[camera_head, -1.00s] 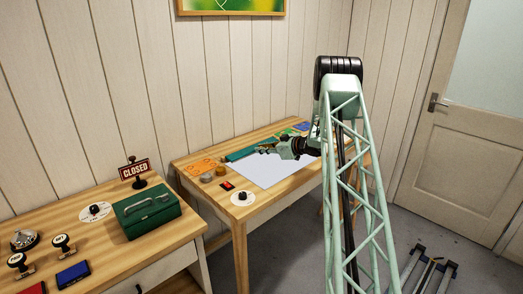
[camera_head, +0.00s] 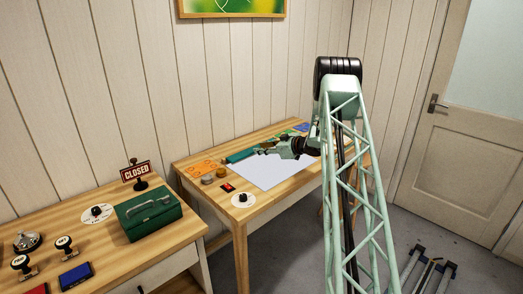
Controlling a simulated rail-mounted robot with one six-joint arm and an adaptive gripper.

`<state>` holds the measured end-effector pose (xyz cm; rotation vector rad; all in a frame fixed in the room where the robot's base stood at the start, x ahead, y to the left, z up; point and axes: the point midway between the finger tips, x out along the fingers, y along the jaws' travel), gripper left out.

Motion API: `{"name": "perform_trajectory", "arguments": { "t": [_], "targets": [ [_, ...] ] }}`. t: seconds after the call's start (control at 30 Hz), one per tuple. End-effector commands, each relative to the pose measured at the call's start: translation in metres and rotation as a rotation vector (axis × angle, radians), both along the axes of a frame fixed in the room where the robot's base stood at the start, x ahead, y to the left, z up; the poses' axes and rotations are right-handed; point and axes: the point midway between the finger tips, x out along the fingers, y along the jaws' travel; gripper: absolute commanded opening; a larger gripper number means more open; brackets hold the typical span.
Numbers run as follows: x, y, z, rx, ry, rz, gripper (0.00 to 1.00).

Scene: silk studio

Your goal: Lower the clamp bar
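The teal clamp bar (camera_head: 241,156) lies along the back edge of a white sheet (camera_head: 270,172) on the far wooden table. Its right part is hidden behind my gripper. My gripper (camera_head: 266,147) is at the right part of the bar, low over the back of the sheet. Its fingers are dark and small here, so I cannot tell whether they touch the bar or are open or shut. Whether the bar is fully down on the sheet is also too small to tell.
Orange items (camera_head: 202,168), small round pots (camera_head: 208,179), a red-and-black switch (camera_head: 228,187) and a white dial (camera_head: 243,200) lie left of the sheet. The nearer desk holds a green cash box (camera_head: 147,217) and a closed sign (camera_head: 136,171). The sheet's front is clear.

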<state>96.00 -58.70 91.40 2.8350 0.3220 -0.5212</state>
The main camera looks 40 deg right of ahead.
Motion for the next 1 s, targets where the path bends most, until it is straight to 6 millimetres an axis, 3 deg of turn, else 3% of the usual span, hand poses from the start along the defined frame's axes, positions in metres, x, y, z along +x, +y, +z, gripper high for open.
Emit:
{"name": "perform_trajectory", "arguments": {
  "t": [0.57, 1.0],
  "targets": [
    [-0.011, -0.002, 0.002, 0.000, 0.003, -0.001, 0.26],
    [-0.063, -0.012, 0.023, 0.001, 0.003, -0.002, 0.26]
  ]
}}
